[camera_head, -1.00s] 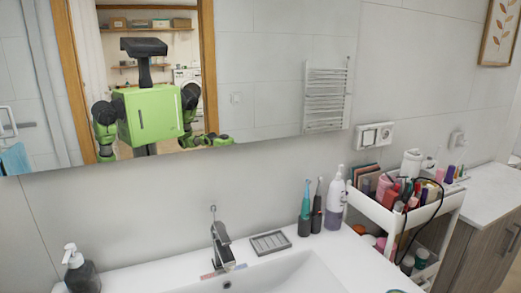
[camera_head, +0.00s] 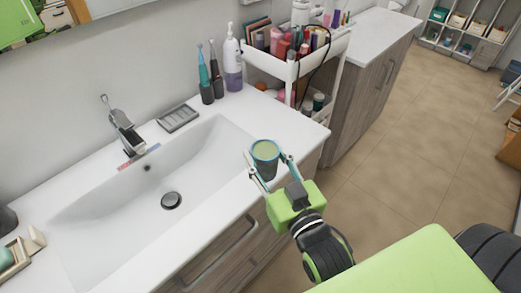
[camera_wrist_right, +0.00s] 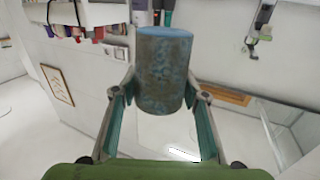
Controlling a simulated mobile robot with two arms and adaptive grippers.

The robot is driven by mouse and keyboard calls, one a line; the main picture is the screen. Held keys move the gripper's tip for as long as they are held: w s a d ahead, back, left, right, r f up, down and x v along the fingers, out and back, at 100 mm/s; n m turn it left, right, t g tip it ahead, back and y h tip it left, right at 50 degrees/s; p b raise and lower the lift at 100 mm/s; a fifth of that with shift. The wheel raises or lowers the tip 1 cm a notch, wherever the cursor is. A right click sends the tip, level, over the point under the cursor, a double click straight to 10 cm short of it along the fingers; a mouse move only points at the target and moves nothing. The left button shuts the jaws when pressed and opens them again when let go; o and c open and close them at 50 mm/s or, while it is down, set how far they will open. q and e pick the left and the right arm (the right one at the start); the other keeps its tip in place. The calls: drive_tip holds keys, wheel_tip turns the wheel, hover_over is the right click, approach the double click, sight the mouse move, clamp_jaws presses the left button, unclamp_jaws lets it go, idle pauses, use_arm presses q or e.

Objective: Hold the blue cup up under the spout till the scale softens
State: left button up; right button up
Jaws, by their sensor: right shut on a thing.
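My right gripper (camera_head: 267,165) is shut on the blue cup (camera_head: 265,151), with one finger on each side. The cup is held above the counter's front edge, right of the sink and well away from the spout. In the right wrist view the cup (camera_wrist_right: 164,70) is blue with a brown, patchy crust on its wall. In the head view its open top shows a pale greenish inside. The chrome tap with its spout (camera_head: 128,135) stands at the back of the sink. It also shows in the wrist view (camera_wrist_right: 258,30). No water stream is visible. My left gripper is out of view.
The white sink (camera_head: 100,210) has a dark drain plug (camera_head: 172,200). Behind it are a grey soap dish (camera_head: 178,118), two electric toothbrushes (camera_head: 211,75) and a pump bottle (camera_head: 233,65). A loaded white cart (camera_head: 340,45) stands to the right. Open floor lies right of the counter.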

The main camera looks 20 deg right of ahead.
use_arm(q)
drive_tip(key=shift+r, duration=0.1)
use_arm(e)
drive_tip(key=shift+r, duration=0.1)
drive_tip(key=shift+s+r+p, duration=0.15)
drive_tip(key=shift+s+p, duration=0.05)
drive_tip(key=shift+p, duration=0.15)
use_arm(q)
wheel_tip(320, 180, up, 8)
drive_tip(key=p, duration=0.7)
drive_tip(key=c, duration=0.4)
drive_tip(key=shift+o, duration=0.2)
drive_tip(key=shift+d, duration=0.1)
use_arm(e)
drive_tip(key=s+r, duration=0.4)
drive_tip(key=s, duration=0.3)
drive_tip(key=shift+s+r, duration=0.3)
drive_tip(key=shift+r, duration=0.1)
